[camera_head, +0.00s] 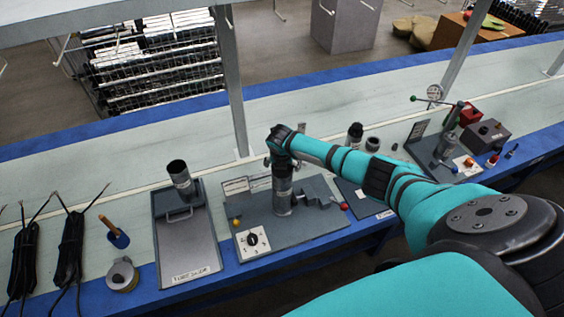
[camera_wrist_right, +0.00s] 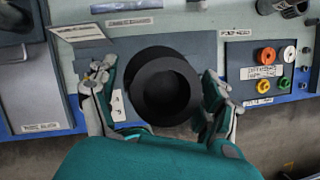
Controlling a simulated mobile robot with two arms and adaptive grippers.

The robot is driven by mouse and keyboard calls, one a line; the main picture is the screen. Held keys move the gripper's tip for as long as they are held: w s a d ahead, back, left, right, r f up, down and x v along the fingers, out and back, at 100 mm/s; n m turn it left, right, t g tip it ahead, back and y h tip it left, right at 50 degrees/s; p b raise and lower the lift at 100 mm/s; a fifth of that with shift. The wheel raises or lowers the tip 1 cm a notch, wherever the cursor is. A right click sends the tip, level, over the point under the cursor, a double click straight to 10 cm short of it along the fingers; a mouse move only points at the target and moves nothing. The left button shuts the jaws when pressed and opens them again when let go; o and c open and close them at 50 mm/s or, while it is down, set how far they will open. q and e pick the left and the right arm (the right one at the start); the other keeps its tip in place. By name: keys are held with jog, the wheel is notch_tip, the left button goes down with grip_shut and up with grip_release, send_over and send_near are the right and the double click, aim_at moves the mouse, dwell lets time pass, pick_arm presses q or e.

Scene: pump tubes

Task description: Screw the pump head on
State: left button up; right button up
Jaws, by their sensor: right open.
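My right arm reaches in from the right in the head view, and its gripper (camera_head: 281,160) is over the middle station (camera_head: 318,219). A grey upright cylinder (camera_head: 283,196) stands there directly under the gripper. In the right wrist view a dark round cylinder (camera_wrist_right: 164,90) with a raised rim lies between the spread fingers of the gripper (camera_wrist_right: 157,92). Gaps show on both sides, so the gripper is open around or above it. I cannot tell whether the pump head is on this cylinder. My left gripper is not in view.
A tube (camera_head: 180,179) with a dark open top stands on the left station (camera_head: 187,249). Black cables (camera_head: 70,250) lie farther left. A labelled panel with coloured knobs (camera_wrist_right: 264,56) is right of the gripper. Small dark parts (camera_head: 355,133) stand behind my arm.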

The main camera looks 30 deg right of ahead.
jog(key=shift+n+y, duration=0.3)
jog(key=shift+n, duration=0.6)
jog(key=n+y+b, duration=0.1)
jog(key=n, duration=0.1)
jog(key=shift+d+f+n+t+b, duration=0.1)
jog(key=shift+f+n+t+b, duration=0.05)
jog(key=shift+n+t+b, duration=0.2)
jog(key=shift+n, duration=0.45)
jog(key=shift+r, duration=0.2)
jog(key=c, duration=1)
jog(key=shift+a+r+m+p, duration=0.2)
jog(key=shift+m+p, duration=0.15)
jog(key=shift+m, duration=0.35)
jog(key=shift+c, duration=0.2)
jog(key=shift+f+m+h, duration=0.1)
jog(key=shift+m+h, duration=0.2)
jog(key=shift+m, duration=0.2)
jog(key=shift+d+f+m, duration=0.1)
jog(key=shift+f+m, duration=0.05)
jog(key=shift+m, duration=0.35)
